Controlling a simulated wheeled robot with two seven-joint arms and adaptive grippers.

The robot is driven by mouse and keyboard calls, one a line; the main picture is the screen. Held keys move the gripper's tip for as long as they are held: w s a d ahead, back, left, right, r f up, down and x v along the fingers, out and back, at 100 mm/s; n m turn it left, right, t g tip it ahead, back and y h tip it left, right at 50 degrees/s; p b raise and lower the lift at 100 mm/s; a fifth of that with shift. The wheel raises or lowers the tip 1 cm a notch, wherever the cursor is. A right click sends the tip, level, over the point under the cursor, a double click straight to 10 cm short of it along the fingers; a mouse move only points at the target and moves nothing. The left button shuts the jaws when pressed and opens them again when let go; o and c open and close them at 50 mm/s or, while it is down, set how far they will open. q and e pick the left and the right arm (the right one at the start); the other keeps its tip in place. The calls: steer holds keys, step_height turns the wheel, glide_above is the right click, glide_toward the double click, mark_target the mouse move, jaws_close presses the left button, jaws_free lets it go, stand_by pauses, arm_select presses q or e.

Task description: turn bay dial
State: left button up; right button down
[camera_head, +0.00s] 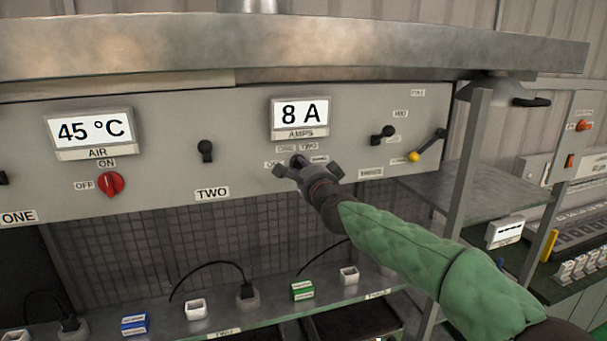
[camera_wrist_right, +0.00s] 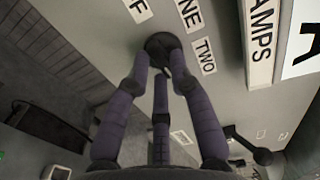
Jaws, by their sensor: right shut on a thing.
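The bay dial is a round black knob on the grey panel, just below the AMPS display (camera_head: 299,116), which reads 8 A. In the head view my right gripper (camera_head: 304,168) covers most of the dial, and only a dark bit (camera_head: 297,160) shows. In the right wrist view the dark dial (camera_wrist_right: 162,42) sits between my finger tips (camera_wrist_right: 162,62), which are shut on it. Labels ring it; TWO (camera_wrist_right: 204,55) is readable and others are partly cut off. The dial's pointer direction cannot be told. My left gripper is out of view.
On the panel are a red OFF/ON knob (camera_head: 111,184), a black knob (camera_head: 205,150), another black knob (camera_head: 383,133) and a yellow-tipped lever (camera_head: 427,147). An AIR display (camera_head: 90,128) reads 45 °C. A shelf below holds small blocks and plugs. A post (camera_head: 466,160) stands right.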

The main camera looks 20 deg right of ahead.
steer(key=shift+f+m, duration=0.1)
steer(key=shift+m, duration=0.5)
steer(key=c, duration=1.1)
jaws_free()
steer(key=shift+s, duration=0.1)
steer(key=s, duration=1.1)
steer(key=shift+s+d, duration=0.2)
steer(key=shift+s, duration=0.2)
